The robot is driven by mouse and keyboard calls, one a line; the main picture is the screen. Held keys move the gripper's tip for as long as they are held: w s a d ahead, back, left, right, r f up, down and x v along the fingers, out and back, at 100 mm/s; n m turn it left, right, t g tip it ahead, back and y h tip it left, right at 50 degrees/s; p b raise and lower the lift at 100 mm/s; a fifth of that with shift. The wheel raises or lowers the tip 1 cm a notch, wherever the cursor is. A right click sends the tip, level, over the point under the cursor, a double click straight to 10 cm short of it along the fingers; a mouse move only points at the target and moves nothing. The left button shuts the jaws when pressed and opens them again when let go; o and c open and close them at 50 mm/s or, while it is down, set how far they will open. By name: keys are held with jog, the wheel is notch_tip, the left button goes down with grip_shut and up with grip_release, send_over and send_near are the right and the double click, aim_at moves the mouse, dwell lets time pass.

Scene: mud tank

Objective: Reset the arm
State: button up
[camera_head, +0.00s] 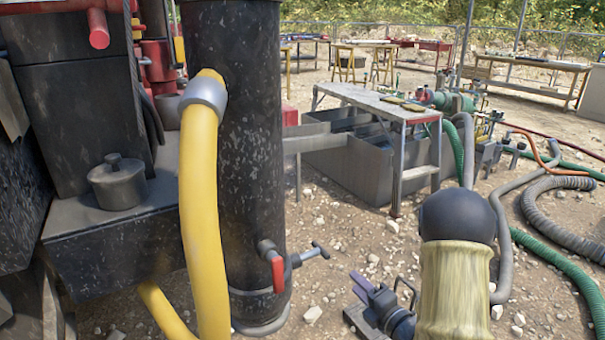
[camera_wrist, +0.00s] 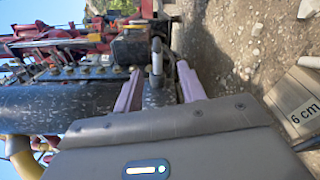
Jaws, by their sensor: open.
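In the wrist view the two pale purple fingers of my gripper (camera_wrist: 159,90) are spread apart. A grey metal bar (camera_wrist: 156,58) shows between them in that view; I cannot tell how far beyond the fingertips it is. Nothing is seen held. Part of my arm hides the ground at the lower right of the head view.
A red-handled valve (camera_head: 277,270) projects from the column's lower side. A yellow hose (camera_head: 200,200) runs down in front of it. A grey tank (camera_head: 360,165) with a step platform (camera_head: 375,100) stands behind. Green hoses (camera_head: 565,270) and grey hoses cover the right ground. Stony ground (camera_head: 335,225) lies between.

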jog(key=s+a+r+m+g+h+p, duration=0.1)
jog(key=s+r+m+g+h+p, duration=0.3)
jog(key=s+r+m+g+p, duration=0.65)
jog(key=s+a+r+m+g+h+p, duration=0.25)
jog(key=s+r+m+h+p, duration=0.35)
jog(key=m, duration=0.9)
notch_tip(320, 180, up, 35)
jog(key=y+p, duration=0.2)
jog(key=p, duration=3.2)
jog(key=shift+s+d, duration=0.35)
jog(key=shift+s, duration=0.05)
jog(key=shift+c, duration=0.4)
